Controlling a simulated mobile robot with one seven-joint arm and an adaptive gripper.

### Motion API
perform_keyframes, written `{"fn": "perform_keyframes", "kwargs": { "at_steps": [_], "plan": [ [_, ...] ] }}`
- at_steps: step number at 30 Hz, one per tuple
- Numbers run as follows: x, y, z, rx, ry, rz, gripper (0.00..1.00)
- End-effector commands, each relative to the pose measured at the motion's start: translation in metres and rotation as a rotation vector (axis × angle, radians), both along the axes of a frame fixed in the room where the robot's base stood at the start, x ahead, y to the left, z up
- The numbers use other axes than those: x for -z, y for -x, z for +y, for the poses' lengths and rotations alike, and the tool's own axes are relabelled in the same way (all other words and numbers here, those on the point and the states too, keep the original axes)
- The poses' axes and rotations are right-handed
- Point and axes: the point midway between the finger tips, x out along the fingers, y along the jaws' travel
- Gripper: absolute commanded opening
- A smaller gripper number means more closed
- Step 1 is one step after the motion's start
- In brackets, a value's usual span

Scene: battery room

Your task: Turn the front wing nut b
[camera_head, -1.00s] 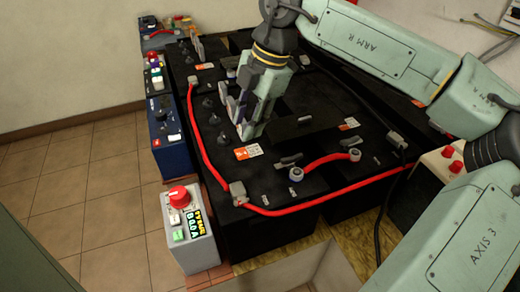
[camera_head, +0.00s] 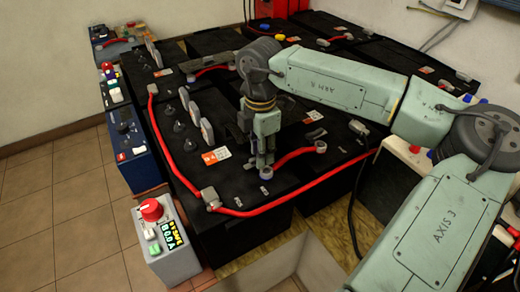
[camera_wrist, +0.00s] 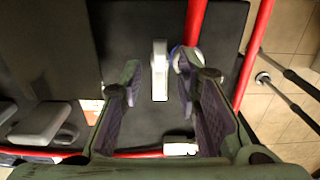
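A pale grey elongated piece (camera_wrist: 159,70), which looks like the front wing nut, stands on the black battery top in the wrist view. It lies between the two fingers of my gripper (camera_wrist: 158,92), with gaps on both sides and no clear contact. My gripper is open. In the head view my gripper (camera_head: 262,163) points down over the front battery (camera_head: 240,188) and hides the nut. A terminal with a blue ring (camera_wrist: 179,58) sits close by the right finger, at the end of a red cable (camera_wrist: 196,20).
A red cable (camera_head: 293,157) runs right from beside my gripper. Another long red cable (camera_head: 245,213) follows the battery's front edge. Grey upright tabs (camera_head: 207,131) stand to the left. A grey box with a red knob (camera_head: 160,235) stands at front left.

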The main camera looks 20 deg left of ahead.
Motion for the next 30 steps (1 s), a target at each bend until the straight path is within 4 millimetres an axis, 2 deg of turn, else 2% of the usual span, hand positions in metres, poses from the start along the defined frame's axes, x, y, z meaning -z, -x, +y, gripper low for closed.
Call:
{"fn": "perform_keyframes", "kwargs": {
  "at_steps": [9,23,30],
  "plan": [
    [0.0034,0.0003,0.0004,-0.001,-0.001,-0.001,0.3],
    [0.0031,0.0003,0.0003,-0.001,-0.001,-0.001,0.0],
    [0.003,0.0003,0.0003,-0.001,-0.001,-0.001,0.0]
  ]
}}
